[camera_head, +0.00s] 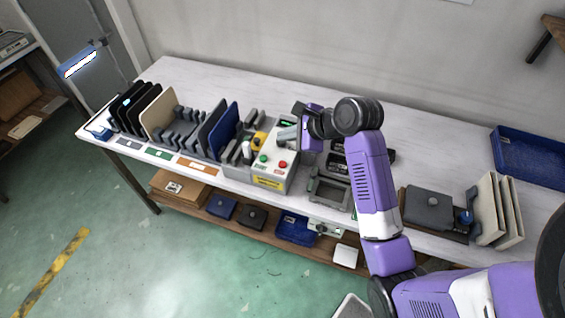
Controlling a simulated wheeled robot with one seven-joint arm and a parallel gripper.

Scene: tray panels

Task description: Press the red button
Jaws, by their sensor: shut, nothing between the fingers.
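The red button (282,164) is a small red dot on the top face of a light control box (270,176) near the front edge of the table. A green button (264,158) sits to its left on the same face. The box has a yellow label on its front. The exact gap cannot be told.
Left of the box stand several upright panels in racks, including a blue panel (224,130) and a tan panel (158,112). A grey open frame (329,190) lies to its right. Farther right are a blue tray (530,160) and cream panels (490,212). The table's back strip is clear.

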